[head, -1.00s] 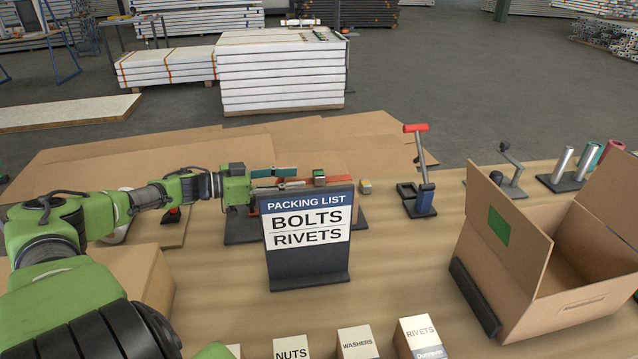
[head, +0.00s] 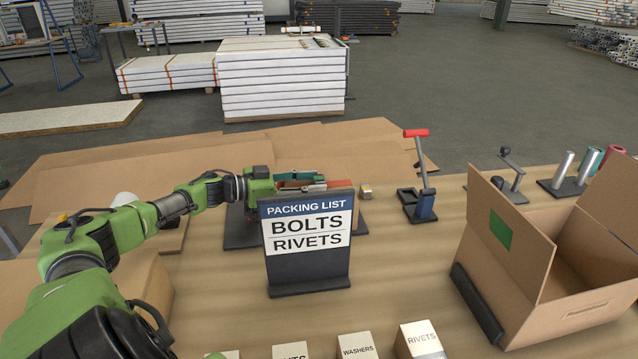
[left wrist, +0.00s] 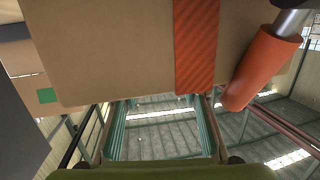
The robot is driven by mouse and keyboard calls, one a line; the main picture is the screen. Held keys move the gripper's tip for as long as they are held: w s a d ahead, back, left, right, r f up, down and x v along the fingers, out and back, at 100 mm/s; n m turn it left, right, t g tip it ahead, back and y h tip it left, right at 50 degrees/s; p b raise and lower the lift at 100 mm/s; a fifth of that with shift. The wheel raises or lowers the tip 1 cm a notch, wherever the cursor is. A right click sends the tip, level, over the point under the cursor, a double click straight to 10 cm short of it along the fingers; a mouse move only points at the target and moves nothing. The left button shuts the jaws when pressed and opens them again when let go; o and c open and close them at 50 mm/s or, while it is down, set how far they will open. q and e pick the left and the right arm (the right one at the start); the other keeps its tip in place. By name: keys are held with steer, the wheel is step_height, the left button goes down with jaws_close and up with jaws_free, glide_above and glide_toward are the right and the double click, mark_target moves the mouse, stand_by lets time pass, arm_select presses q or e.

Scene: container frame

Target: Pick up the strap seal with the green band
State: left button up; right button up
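My left gripper (head: 316,181) reaches in from the left behind the packing list sign (head: 308,235). Its two fingers look apart, and it also shows in the left wrist view (left wrist: 162,110), with teal finger frames on either side of a gap. I cannot make out the green-banded strap seal now; the fingers cover the spot where it showed earlier. No seal can be made out between the fingers in the wrist view. Another small seal (head: 366,191) with a yellowish band stands just right of the sign. My right gripper is not in view.
The wrist view shows brown cardboard (left wrist: 110,45) with an orange strap (left wrist: 195,45) and an orange handle (left wrist: 262,65) close by. A red-handled tool (head: 420,180) and an open carton (head: 510,250) stand to the right. Several labelled boxes line the front.

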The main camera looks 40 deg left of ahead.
arm_select(q)
steer(key=c, duration=0.9)
